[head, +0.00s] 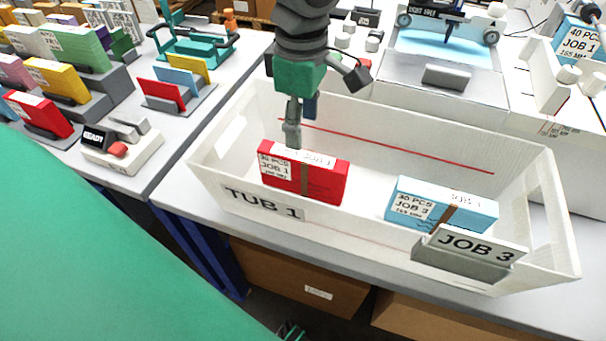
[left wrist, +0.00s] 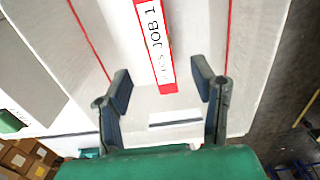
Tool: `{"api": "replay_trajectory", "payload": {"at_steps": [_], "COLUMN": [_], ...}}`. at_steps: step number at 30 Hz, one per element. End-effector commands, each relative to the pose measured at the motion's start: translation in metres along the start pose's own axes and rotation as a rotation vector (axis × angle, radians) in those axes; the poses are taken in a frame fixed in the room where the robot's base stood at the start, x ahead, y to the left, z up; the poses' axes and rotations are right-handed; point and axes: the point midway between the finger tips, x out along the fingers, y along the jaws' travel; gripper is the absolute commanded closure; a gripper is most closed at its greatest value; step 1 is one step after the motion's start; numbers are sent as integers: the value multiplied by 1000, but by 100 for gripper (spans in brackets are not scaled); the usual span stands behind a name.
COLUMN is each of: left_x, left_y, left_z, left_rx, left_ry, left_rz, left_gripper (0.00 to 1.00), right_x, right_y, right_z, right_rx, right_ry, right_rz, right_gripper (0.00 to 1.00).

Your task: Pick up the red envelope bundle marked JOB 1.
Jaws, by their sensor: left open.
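The red envelope bundle (head: 318,182) marked JOB 1 stands in the white tub (head: 375,128) labelled TUB 1, towards its left end. It has a brown band and a white label strip along its top. My left gripper (head: 298,125) is open and empty, pointing down over the back of the bundle. In the left wrist view, the bundle's labelled top (left wrist: 153,45) lies beyond and between the two open fingers (left wrist: 162,85), with space on each side. I cannot tell the exact height gap.
A blue JOB 3 bundle (head: 440,206) stands in the tub's right part, behind a grey JOB 3 sign (head: 468,253). The tub walls surround both bundles. A small device marked READY (head: 122,148) and coloured envelope racks stand left. A machine (head: 445,60) stands behind the tub.

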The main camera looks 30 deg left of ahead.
Motion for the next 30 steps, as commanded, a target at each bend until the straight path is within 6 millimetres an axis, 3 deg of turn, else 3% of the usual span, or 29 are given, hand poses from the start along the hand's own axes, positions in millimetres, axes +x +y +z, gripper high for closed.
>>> {"api": "replay_trajectory", "payload": {"at_steps": [1, 4, 13, 21, 30], "left_x": [15, 33, 58, 97, 103], "left_y": [-1, -1, 0, 1, 1], "left_z": [0, 0, 0, -1, -1], "left_rx": [-1, -1, -1, 1, 0], "left_ry": [1, 1, -1, 2, 1], "left_rz": [-5, -5, -1, -2, 2], "left_gripper": [48, 48, 48, 48, 48], "right_x": [5, 10, 15, 28, 28], "right_y": [0, 0, 0, 0, 0], "right_z": [0, 0, 1, 2, 2], "right_rx": [0, 0, 0, 0, 0], "right_ry": [0, 0, 0, 0, 0], "right_rz": [0, 0, 0, 0, 0], "right_gripper": [100, 100, 100, 100, 100]}}
